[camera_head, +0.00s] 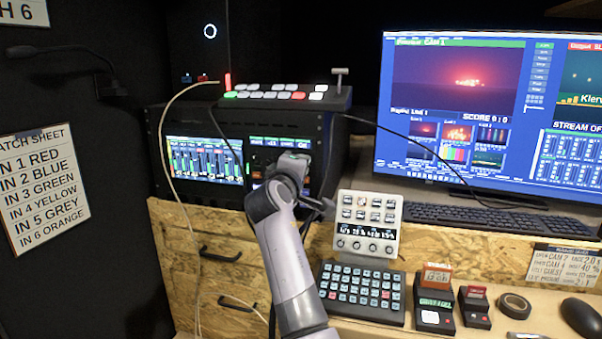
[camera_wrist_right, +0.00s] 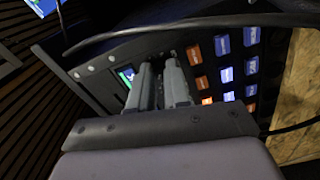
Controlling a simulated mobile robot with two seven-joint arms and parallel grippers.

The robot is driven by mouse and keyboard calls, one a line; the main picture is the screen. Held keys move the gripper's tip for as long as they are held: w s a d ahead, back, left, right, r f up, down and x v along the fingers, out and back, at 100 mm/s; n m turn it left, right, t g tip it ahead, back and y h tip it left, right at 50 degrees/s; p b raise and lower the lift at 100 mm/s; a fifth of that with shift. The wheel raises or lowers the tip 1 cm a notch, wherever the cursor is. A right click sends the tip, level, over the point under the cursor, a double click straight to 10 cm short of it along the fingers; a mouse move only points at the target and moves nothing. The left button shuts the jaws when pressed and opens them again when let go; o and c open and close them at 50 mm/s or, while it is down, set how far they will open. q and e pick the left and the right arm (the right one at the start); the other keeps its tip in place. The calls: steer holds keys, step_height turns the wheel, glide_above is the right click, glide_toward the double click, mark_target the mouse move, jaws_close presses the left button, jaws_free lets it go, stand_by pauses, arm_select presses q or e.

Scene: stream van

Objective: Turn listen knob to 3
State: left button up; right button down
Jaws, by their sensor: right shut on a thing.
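My right gripper (camera_head: 292,160) reaches the front of the black rack unit (camera_head: 328,150), right of its meter screen. In the right wrist view my right gripper (camera_wrist_right: 161,75) has its two grey fingers close together against the panel. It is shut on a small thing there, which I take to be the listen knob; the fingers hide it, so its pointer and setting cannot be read. A small lit green display (camera_wrist_right: 127,76) sits just left of the fingers. My left gripper is not in view.
Orange and blue lit buttons (camera_wrist_right: 224,74) fill the panel right of the fingers. A dark cable (camera_wrist_right: 180,24) crosses above them. A button switcher (camera_head: 285,96) stands on the rack. A grey control panel (camera_head: 367,225) and a keypad (camera_head: 362,292) stand right of my arm.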

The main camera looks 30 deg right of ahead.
steer(key=shift+m+b, duration=1.1)
steer(key=shift+m, duration=1.4)
steer(key=shift+r, duration=0.1)
steer(key=c, duration=1.1)
jaws_free()
steer(key=shift+d, duration=0.1)
